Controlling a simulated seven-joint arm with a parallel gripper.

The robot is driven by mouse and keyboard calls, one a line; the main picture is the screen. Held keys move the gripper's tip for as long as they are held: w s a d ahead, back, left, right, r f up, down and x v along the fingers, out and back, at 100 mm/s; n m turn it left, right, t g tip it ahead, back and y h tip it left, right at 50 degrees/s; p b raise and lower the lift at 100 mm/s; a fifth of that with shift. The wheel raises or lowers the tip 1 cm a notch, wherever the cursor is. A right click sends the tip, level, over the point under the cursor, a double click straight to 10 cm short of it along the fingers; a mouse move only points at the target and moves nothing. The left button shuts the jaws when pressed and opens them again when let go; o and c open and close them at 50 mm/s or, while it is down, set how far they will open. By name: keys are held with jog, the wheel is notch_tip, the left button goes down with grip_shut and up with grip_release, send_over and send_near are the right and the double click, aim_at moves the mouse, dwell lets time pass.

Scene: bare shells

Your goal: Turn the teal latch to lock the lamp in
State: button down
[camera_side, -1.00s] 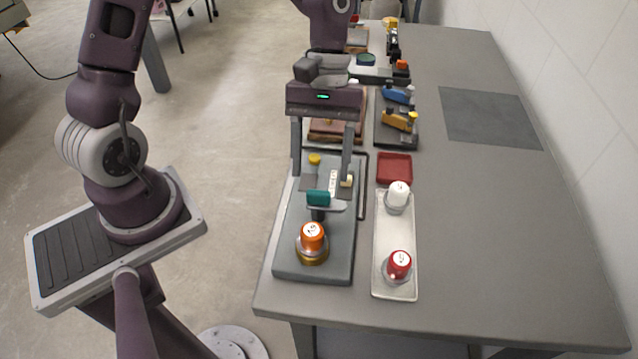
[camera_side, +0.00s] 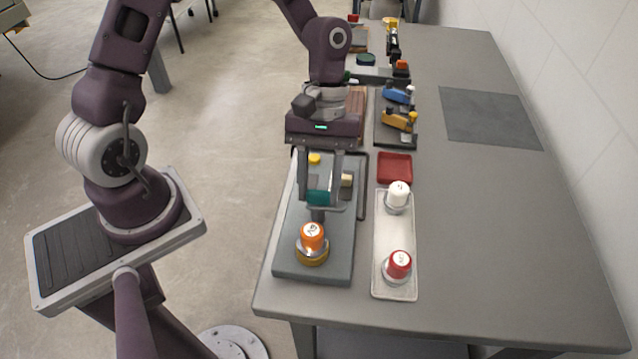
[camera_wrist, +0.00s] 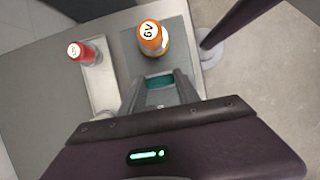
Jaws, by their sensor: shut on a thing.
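The teal latch (camera_side: 319,197) stands on the grey board (camera_side: 290,263), just behind the lamp; it also shows in the wrist view (camera_wrist: 160,82). My gripper (camera_side: 320,203) is shut on the latch, one finger on each side of it. In the wrist view my gripper (camera_wrist: 161,84) has its fingertips at the latch's two ends. The orange-topped lamp (camera_side: 312,236) sits upright in a brass-coloured ring (camera_side: 312,256) near the front of the board. It also shows in the wrist view (camera_wrist: 151,38), marked "6V". The latch's lower part is partly hidden.
A pale tray (camera_side: 393,236) to the right holds a white-topped lamp (camera_side: 398,195) and a red-topped lamp (camera_side: 399,264). A red dish (camera_side: 395,167) lies behind it. A yellow knob (camera_side: 314,159) is at the board's back. The table's right side is mostly clear.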

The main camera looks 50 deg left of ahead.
jog(key=shift+m, duration=0.3)
jog(key=m+y, duration=0.1)
jog(key=m, duration=0.2)
jog(key=shift+w+d+m+g, duration=0.1)
jog(key=shift+d+m+g, duration=0.05)
jog(key=shift+m+g, duration=0.25)
jog(key=m+y, duration=0.2)
jog(key=m, duration=0.2)
jog(key=shift+d+m, duration=0.15)
jog(key=shift+m, duration=0.15)
jog(key=m+y, duration=0.1)
jog(key=m, duration=0.3)
jog(key=shift+d+y, duration=0.1)
jog(key=shift+y, duration=0.3)
jog(key=m+y, duration=0.1)
jog(key=m, duration=0.3)
jog(key=shift+m+t, duration=0.3)
jog(key=shift+t, duration=0.1)
jog(key=shift+m+y, duration=0.3)
jog(key=shift+y, duration=0.1)
jog(key=c, duration=0.9)
grip_release()
